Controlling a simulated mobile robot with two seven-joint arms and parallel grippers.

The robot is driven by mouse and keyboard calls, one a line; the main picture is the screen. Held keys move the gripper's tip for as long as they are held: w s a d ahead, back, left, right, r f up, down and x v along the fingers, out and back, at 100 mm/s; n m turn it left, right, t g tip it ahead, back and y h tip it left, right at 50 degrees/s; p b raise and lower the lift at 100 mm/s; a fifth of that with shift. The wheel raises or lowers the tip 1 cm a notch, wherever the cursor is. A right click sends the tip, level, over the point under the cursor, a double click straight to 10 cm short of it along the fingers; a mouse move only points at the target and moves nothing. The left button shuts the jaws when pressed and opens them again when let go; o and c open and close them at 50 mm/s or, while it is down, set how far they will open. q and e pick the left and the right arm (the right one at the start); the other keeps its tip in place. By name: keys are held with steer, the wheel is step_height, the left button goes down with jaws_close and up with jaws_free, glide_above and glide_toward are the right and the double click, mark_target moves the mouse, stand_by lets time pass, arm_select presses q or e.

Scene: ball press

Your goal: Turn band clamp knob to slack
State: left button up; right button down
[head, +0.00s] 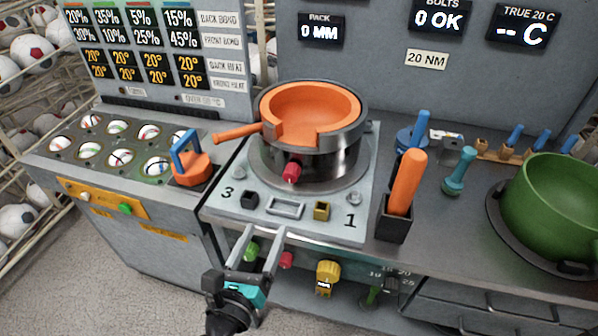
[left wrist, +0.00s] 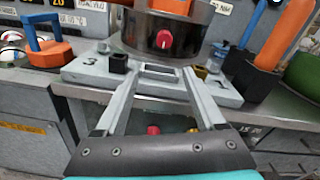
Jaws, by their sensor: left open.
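The red knob (head: 292,172) sticks out from the front of a dark metal ring (head: 335,160) that surrounds an orange bowl-like insert (head: 310,108). A light pointer line shows on the knob (left wrist: 164,39) in the left wrist view. My left gripper (head: 262,236) is open and empty, with its fingers pointing at the press plate's front edge. It sits below and in front of the knob, apart from it. In the left wrist view the knob lies beyond and above the gap between the fingertips (left wrist: 159,74). My right gripper is not in view.
The press plate (head: 230,208) carries small square sockets. An orange handle (head: 237,132) juts left from the insert. A holder with an orange-handled tool (head: 407,180) stands right, then a green pot (head: 555,205). Coloured knobs, including a yellow one (head: 327,272), line the front panel below.

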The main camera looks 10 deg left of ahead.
mark_target(289, 178)
arm_select(q)
steer(key=shift+m, duration=0.3)
steer(key=w, duration=0.4)
steer(key=w+r+p, duration=0.1)
steer(key=w, duration=0.4)
steer(key=w+d+p, duration=0.1)
steer(key=w, duration=0.4)
steer(key=shift+r, duration=0.25)
steer(key=shift+w, duration=0.7)
steer(key=shift+c, duration=0.3)
jaws_close()
